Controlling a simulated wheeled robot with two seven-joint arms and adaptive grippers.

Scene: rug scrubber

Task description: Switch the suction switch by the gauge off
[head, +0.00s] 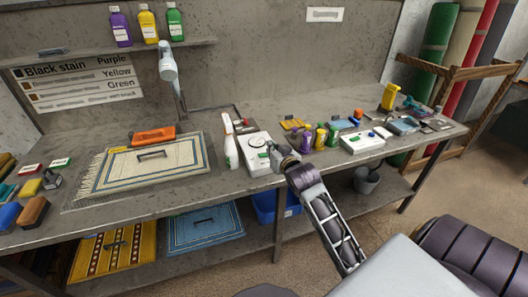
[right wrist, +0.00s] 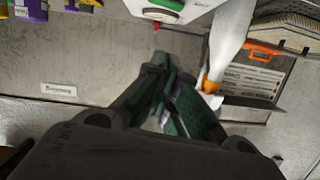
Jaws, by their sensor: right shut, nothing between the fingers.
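A white box with a round gauge (head: 254,142) on its top stands on the bench, left of my right gripper. I cannot make out the suction switch or its position; the gripper hides part of the box's right side. My right gripper (head: 278,154) is shut and empty, close to the box's right front. In the right wrist view the white box (right wrist: 145,14) is at the top edge with a green part on it, and my shut fingers (right wrist: 163,68) show below it. My left gripper is out of view.
A white spray bottle (head: 230,145) stands just left of the box; it also shows in the right wrist view (right wrist: 228,45). Small purple, yellow and green bottles (head: 319,137) stand to the right, then another white device (head: 362,142). A rug (head: 115,175) lies at the left.

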